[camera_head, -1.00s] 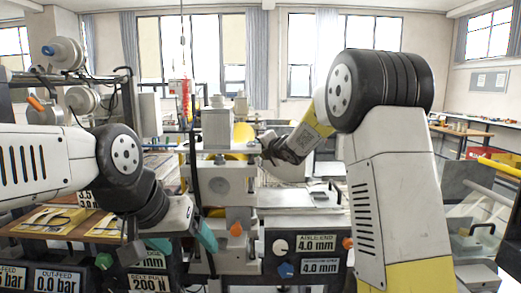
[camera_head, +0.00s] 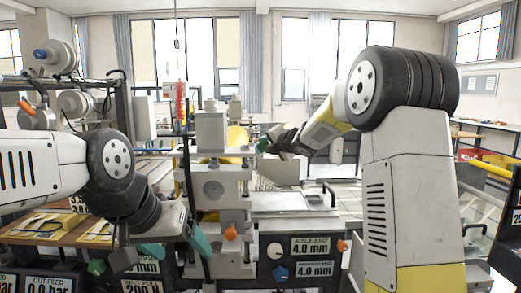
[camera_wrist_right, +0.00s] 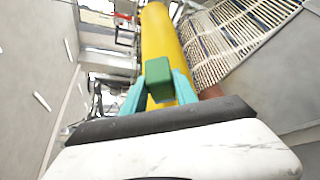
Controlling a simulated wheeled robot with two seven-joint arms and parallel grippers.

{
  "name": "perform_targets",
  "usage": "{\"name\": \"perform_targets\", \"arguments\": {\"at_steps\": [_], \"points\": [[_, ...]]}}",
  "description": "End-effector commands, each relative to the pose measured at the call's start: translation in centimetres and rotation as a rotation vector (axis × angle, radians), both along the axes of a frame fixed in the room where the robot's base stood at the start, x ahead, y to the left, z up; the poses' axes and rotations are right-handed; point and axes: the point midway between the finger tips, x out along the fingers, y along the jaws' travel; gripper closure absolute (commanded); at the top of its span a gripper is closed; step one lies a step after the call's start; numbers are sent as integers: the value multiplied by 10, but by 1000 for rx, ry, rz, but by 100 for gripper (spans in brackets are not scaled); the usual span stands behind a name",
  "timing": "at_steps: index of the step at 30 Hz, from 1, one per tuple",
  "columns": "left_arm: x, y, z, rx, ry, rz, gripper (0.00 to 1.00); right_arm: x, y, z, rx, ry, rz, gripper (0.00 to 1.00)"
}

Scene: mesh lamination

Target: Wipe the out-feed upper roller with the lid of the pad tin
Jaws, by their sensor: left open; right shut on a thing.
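My right gripper (camera_head: 266,145) is beside the roller's right side in the head view. Its teal fingers are shut on a small dark green block (camera_wrist_right: 159,76), whose end faces the roller. I cannot tell whether this block is the tin's lid, or whether it touches the roller. My left gripper (camera_head: 178,247) is open and empty, low in front of the machine. No pad tin is recognisable.
The machine's pale end housing (camera_head: 212,185) stands left of the right gripper. A control panel (camera_head: 300,252) with knobs is below. A slatted mesh belt (camera_wrist_right: 235,38) lies right of the roller in the wrist view. A wooden table (camera_head: 60,228) is at the left.

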Motion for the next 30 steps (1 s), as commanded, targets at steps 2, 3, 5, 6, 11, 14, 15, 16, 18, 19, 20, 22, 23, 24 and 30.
{"name": "perform_targets", "arguments": {"at_steps": [2,3,5,6,11,14,15,16,18,19,20,22,23,24,30], "points": [[0,0,0,0,0,0,22,0,-2,1,1,0,-1,98],[0,0,0,0,0,0,22,0,-2,1,1,0,-1,98],[0,0,0,0,0,0,22,0,-2,1,1,0,-1,98],[0,0,0,0,0,0,22,0,-2,1,1,0,-1,98],[0,0,0,0,0,0,22,0,-5,3,0,-2,-3,98],[0,0,0,0,0,0,22,1,-13,8,0,-3,-3,98],[0,0,0,0,0,0,22,1,-16,10,1,-2,-3,98],[0,0,0,0,0,0,22,1,-19,11,1,-2,-3,98],[0,0,0,0,0,0,22,0,-23,14,1,-2,-2,98],[0,0,0,0,0,0,22,0,-24,15,0,-2,-1,98],[0,0,0,0,0,0,22,0,-26,15,1,-1,-1,98],[0,0,0,0,0,0,22,0,-27,17,0,-1,-2,98],[0,0,0,0,0,0,22,0,-27,17,0,-1,-1,98],[0,0,0,0,0,0,22,0,-27,17,0,-1,-1,98],[0,0,0,0,0,0,22,0,-27,17,1,0,-1,98]]}}
